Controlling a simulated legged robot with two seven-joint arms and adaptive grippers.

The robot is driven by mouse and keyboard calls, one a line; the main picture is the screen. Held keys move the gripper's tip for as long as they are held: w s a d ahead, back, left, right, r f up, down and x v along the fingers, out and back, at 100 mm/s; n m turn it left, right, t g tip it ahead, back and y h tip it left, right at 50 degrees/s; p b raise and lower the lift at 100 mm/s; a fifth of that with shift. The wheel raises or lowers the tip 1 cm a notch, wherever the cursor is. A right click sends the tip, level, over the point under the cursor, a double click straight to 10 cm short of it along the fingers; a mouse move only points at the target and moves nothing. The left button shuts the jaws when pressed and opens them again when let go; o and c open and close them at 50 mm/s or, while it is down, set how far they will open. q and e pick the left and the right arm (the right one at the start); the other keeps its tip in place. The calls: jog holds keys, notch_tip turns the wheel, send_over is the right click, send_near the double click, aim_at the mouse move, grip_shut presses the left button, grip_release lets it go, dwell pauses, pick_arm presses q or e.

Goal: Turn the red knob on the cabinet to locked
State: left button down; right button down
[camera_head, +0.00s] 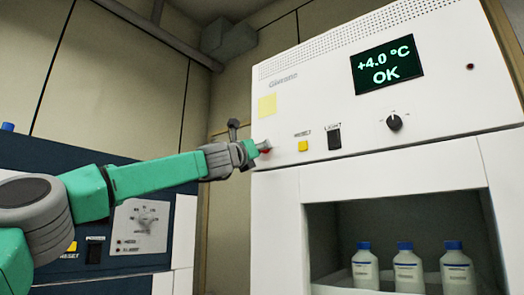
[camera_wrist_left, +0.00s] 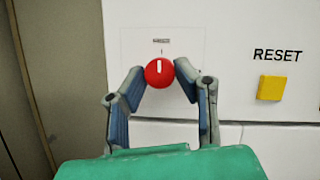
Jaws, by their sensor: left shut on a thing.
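The red knob (camera_wrist_left: 159,73) is on the white front panel of the cabinet (camera_head: 345,85), with a white mark pointing up toward a small label on the panel. In the head view the knob (camera_head: 266,150) shows only as a sliver of red beside my gripper. My left gripper (camera_wrist_left: 160,78) is shut on the knob, with one finger at each side of it. In the head view my left gripper (camera_head: 258,149) reaches the panel's lower left corner. The label text is too small to read. My right gripper is in neither view.
A yellow RESET button (camera_wrist_left: 271,88) is right of the knob. A black LIGHT switch (camera_head: 334,138), a black dial (camera_head: 394,122) and a display (camera_head: 387,65) reading +4.0 °C OK are farther right. Several blue-capped bottles (camera_head: 408,271) stand in the opening below.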

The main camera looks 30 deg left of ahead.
pick_arm(q)
jog(key=shift+a+f, duration=0.1)
jog(key=shift+f, duration=0.05)
dwell(0.6)
jog(key=c, duration=1.5)
grip_release()
jog(key=shift+o, duration=1.2)
jog(key=shift+w+a, duration=0.1)
jog(key=shift+w, duration=0.05)
jog(key=v, duration=1.2)
jog(key=shift+f, duration=0.15)
jog(key=shift+w, duration=0.1)
